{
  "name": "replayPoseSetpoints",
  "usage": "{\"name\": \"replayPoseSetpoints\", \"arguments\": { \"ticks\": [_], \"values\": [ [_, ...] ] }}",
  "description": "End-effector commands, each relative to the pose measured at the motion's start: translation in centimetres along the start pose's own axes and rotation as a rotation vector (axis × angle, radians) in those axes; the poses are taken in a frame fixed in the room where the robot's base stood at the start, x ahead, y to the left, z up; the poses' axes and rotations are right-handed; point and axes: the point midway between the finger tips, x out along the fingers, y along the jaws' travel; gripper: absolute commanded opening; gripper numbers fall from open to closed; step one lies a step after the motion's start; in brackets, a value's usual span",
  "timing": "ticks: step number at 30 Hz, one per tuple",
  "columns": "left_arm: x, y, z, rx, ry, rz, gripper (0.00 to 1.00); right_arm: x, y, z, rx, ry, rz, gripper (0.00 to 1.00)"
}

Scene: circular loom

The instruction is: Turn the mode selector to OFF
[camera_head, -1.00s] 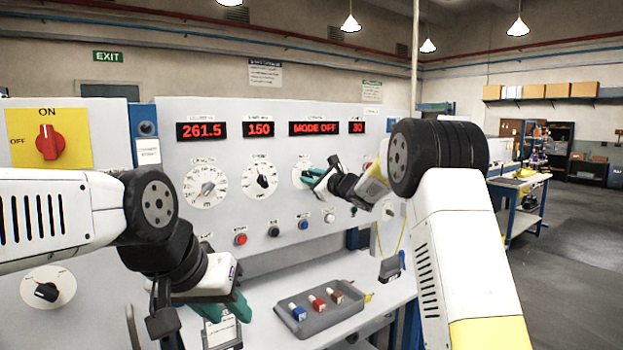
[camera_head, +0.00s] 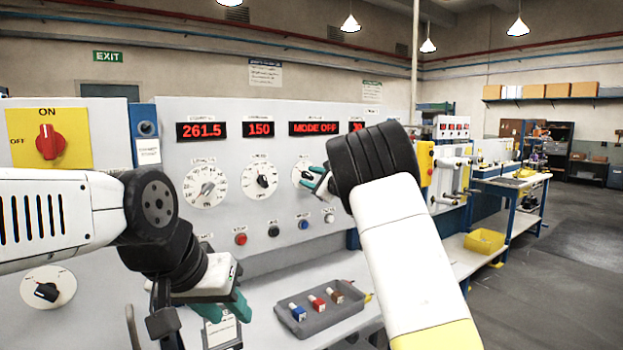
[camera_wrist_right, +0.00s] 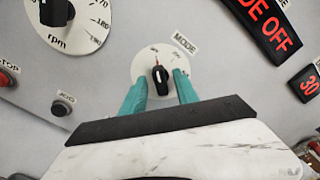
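In the head view the selector (camera_head: 305,174) is partly covered by my right gripper (camera_head: 318,182). The display (camera_head: 316,128) above it reads MODE OFF. My right gripper's teal fingers (camera_wrist_right: 160,92) stand apart on either side of the knob, with gaps visible between fingers and knob. My left gripper (camera_head: 228,308) has teal fingers low over the table at the left; its opening is hard to judge.
Other dials (camera_head: 205,187) and a row of buttons (camera_head: 272,229) sit on the same panel. A grey tray (camera_head: 320,318) with several coloured pieces lies on the table below. A red rotary switch (camera_head: 49,142) on yellow is at far left.

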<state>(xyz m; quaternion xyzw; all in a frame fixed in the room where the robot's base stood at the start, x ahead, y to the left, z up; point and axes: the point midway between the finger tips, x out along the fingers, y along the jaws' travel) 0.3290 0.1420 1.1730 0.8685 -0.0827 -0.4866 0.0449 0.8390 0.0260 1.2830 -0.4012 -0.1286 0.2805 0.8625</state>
Motion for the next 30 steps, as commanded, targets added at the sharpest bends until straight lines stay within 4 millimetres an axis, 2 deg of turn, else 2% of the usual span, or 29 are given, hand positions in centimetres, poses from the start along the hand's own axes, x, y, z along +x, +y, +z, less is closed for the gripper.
{"name": "replayPoseSetpoints", "arguments": {
  "ticks": [4, 12, 16, 30],
  "values": [
    [0.0, 0.0, 0.0, 0.0, 0.0, 0.0, 0.36, -1.1, 0.0, 0.1, 0.0, -0.001, 0.0, 0.36],
    [0.0, 0.0, 0.0, 0.0, 0.0, 0.0, 0.36, -5.2, 0.0, 0.2, 0.001, -0.002, -0.001, 0.36],
    [0.0, 0.0, 0.0, 0.0, 0.0, 0.0, 0.36, -6.6, -0.1, 0.1, 0.001, -0.002, -0.001, 0.36],
    [0.0, 0.0, 0.0, 0.0, 0.0, 0.0, 0.36, -7.0, -0.1, 0.1, 0.0, -0.002, -0.002, 0.36]
  ]
}}
